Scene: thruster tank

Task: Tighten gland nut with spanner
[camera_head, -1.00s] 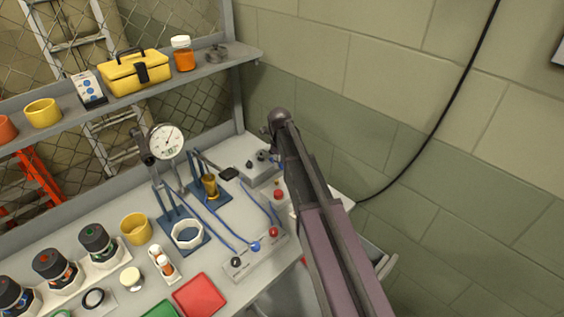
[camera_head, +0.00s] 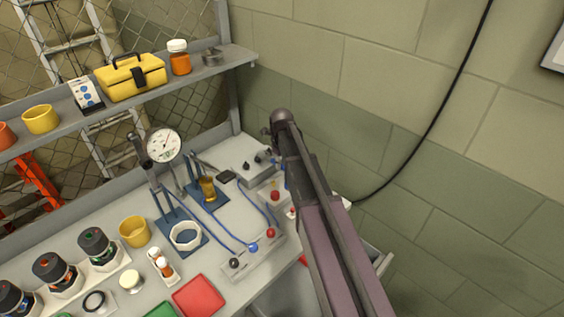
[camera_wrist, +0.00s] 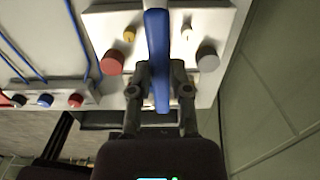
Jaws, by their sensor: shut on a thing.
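In the wrist view my gripper (camera_wrist: 162,85) is shut on a long blue handle (camera_wrist: 157,40), which I take to be the spanner. I cannot tell which part is the gland nut. In the head view my arm hides the gripper and most of the spanner.
The fixture has a red knob (camera_wrist: 112,61) and a grey knob (camera_wrist: 207,56) close beside my fingers. The bench holds a dial gauge (camera_head: 164,145), a brass cup (camera_head: 208,188), a white ring (camera_head: 186,236) and blue cables. A block wall (camera_head: 420,150) stands close on the right.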

